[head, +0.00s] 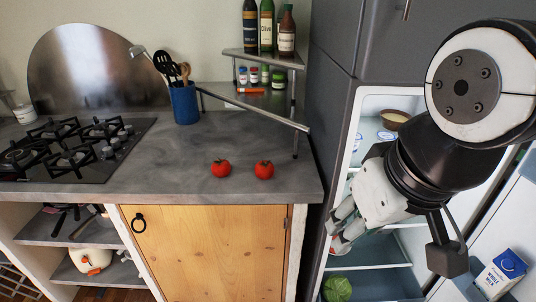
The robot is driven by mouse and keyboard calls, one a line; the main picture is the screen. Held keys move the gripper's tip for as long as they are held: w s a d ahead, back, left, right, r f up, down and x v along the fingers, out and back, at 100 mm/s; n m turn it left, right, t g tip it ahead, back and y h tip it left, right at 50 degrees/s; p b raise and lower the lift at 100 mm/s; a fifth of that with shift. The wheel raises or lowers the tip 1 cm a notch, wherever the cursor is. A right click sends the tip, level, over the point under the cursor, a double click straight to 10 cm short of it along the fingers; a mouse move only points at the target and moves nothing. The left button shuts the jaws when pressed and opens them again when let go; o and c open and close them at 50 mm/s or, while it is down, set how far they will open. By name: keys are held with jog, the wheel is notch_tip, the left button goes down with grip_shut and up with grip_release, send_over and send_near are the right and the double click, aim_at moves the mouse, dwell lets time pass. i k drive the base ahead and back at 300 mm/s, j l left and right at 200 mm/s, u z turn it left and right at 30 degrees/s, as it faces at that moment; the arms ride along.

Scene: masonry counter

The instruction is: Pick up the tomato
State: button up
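Two red tomatoes sit on the grey counter (150,165) near its front edge, a small gap apart: the left tomato (221,168) and the right tomato (264,169). My gripper (338,234) is to the right of both and lower in the picture, in front of the open fridge. It points down and left and is clear of both tomatoes. A small patch of red and white shows by its fingertips; I cannot tell what it is. The finger gap is not clear from this angle.
The open fridge (375,250) holds a bowl (395,118), a green cabbage-like item (337,289) and a milk carton (501,272). A corner shelf (262,100) with bottles, a blue utensil pot (184,104) and a gas hob (75,148) stand on the counter.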

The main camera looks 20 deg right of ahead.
aim_at(265, 170)
jog(key=i+z, duration=0.4)
jog(key=i, duration=0.5)
